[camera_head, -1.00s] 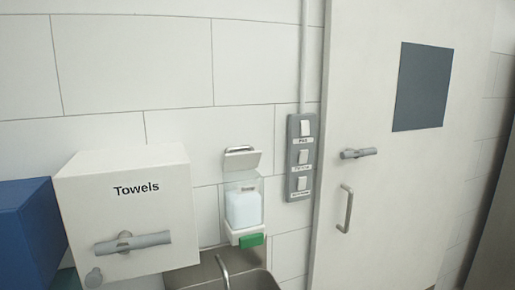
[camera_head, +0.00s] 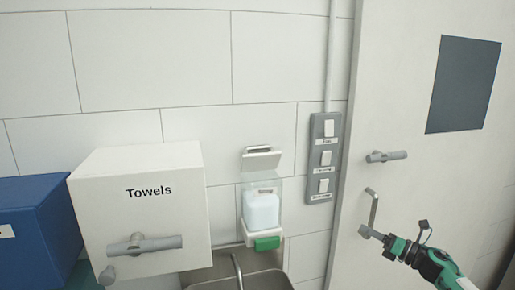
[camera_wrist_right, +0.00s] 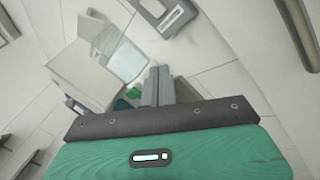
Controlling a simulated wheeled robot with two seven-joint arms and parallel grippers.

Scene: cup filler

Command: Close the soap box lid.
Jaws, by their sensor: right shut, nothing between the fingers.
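The soap box (camera_head: 245,222) hangs on the tiled wall above the sink, with a clear front, a white bottle (camera_head: 262,210) inside and a green lever (camera_head: 267,243) at its bottom. Its lid (camera_head: 262,158) stands raised and open above the box. The clear front of the soap box also shows in the right wrist view (camera_wrist_right: 127,62), tilted, beyond the fingers. My right gripper (camera_head: 366,232) is shut and empty, to the right of the soap box and apart from it, in front of the door. Its closed fingers show in the right wrist view (camera_wrist_right: 157,86). My left gripper is not in view.
A white Towels box (camera_head: 140,215) stands left of the soap box, with a blue box (camera_head: 35,225) beyond it. A switch panel (camera_head: 325,157) is on the wall to the right. A door (camera_head: 400,80) with a handle is further right. A sink tap (camera_head: 237,268) is below.

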